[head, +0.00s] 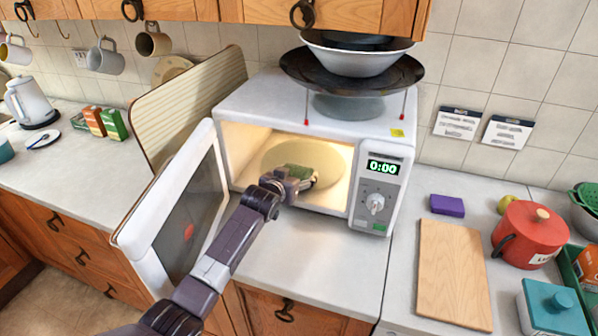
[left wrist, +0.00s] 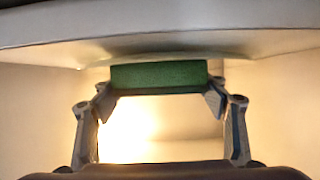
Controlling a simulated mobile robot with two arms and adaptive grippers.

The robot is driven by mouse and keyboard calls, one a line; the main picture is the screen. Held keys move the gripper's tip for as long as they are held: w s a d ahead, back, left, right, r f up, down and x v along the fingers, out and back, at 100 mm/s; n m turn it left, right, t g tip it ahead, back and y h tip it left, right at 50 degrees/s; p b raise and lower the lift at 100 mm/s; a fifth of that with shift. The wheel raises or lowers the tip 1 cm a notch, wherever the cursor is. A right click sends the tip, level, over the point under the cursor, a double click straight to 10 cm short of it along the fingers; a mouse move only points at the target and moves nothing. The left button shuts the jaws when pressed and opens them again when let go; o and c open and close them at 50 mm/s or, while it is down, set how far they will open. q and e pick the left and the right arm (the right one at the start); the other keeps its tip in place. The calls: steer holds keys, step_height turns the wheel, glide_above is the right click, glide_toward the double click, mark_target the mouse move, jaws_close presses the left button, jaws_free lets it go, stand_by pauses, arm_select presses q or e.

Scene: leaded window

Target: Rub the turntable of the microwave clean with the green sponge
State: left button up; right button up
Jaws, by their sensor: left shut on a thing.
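The white microwave (head: 232,115) stands on the counter with its door (head: 190,205) swung open to the left and its inside lit. The round pale turntable (head: 328,160) lies inside on the microwave floor. My left gripper (head: 298,180) reaches in through the opening, shut on the green sponge (head: 300,171). The sponge is over the turntable's near part; whether it touches the surface I cannot tell. In the left wrist view, the sponge (left wrist: 160,75) sits between both fingertips of my left gripper (left wrist: 160,82). My right gripper is not in view.
Bowls and a dark pan (head: 352,75) are stacked on the microwave. A ribbed board (head: 190,105) leans behind the open door. To the right are a purple sponge (head: 447,205), a wooden board (head: 452,275) and a red pot (head: 528,235). Counter before the microwave is clear.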

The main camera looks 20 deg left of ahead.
mark_target(293, 166)
arm_select(q)
steer(key=shift+a+f, duration=0.1)
steer(key=shift+a, duration=1.1)
steer(key=shift+w+f+b, duration=0.1)
steer(key=shift+w+b, duration=0.55)
steer(key=shift+w, duration=0.05)
steer(key=shift+w+b, duration=0.8)
steer(key=shift+w, duration=0.35)
steer(key=w+b, duration=0.3)
steer(key=shift+d+f, duration=0.1)
steer(key=shift+d, duration=0.05)
steer(key=shift+w+b, duration=0.3)
steer(key=shift+b, duration=0.15)
steer(key=shift+r, duration=0.25)
steer(key=shift+s+p, duration=0.45)
steer(key=shift+p, duration=0.8)
steer(key=s+p, duration=0.2)
steer(key=shift+s+p, duration=0.15)
steer(key=shift+p, duration=0.25)
steer(key=shift+s+f, duration=0.15)
steer(key=shift+s, duration=0.1)
steer(key=s+p, duration=0.2)
steer(key=p, duration=0.1)
steer(key=shift+s+p, duration=0.6)
steer(key=shift+p, duration=0.05)
steer(key=shift+s, duration=0.25)
